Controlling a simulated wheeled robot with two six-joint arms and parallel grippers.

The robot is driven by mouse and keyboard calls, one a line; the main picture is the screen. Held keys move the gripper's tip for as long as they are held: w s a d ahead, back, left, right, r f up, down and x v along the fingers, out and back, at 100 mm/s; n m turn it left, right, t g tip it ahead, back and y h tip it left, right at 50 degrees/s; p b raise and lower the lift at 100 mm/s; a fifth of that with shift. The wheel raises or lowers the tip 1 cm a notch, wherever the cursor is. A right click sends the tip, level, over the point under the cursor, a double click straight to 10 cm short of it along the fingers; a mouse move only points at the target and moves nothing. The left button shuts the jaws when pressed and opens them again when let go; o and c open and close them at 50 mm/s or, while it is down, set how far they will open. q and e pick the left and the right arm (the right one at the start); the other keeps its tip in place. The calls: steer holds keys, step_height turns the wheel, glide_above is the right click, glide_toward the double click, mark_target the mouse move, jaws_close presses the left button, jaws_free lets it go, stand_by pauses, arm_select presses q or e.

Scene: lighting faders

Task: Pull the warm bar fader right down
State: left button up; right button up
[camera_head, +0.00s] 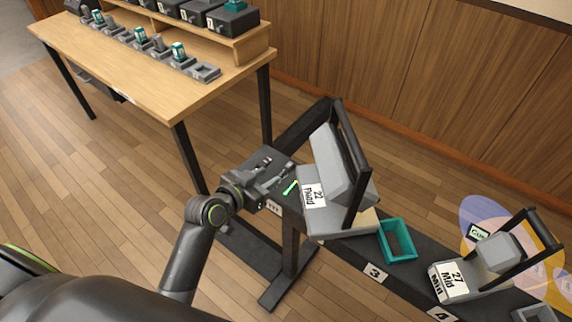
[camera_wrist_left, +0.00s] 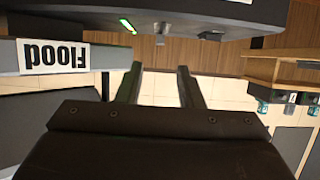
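My left gripper (camera_head: 274,172) is at the dark fader panel on the post, beside the grey lamp labelled "22 Flood" (camera_head: 314,194). In the left wrist view its two fingers (camera_wrist_left: 160,70) are apart with nothing between them. That view is upside down. The dark panel (camera_wrist_left: 80,14) crosses its top, with a lit green strip (camera_wrist_left: 128,25), a grey knob (camera_wrist_left: 160,39) and a darker knob (camera_wrist_left: 210,35). The grey knob lines up with the finger gap, beyond the tips. I cannot read which fader is the warm bar one. My right gripper is not in view.
The flood lamp with its black bracket stands close right of the gripper. A teal tray (camera_head: 397,241) and a lamp labelled "21 Mid" (camera_head: 452,281) are further along the dark rail. A wooden table (camera_head: 130,85) with small devices stands behind left.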

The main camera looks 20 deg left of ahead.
mark_target(289, 164)
arm_select(q)
steer(key=x, duration=0.9)
steer(key=shift+w+d, duration=0.1)
steer(key=shift+w, duration=0.1)
jaws_close()
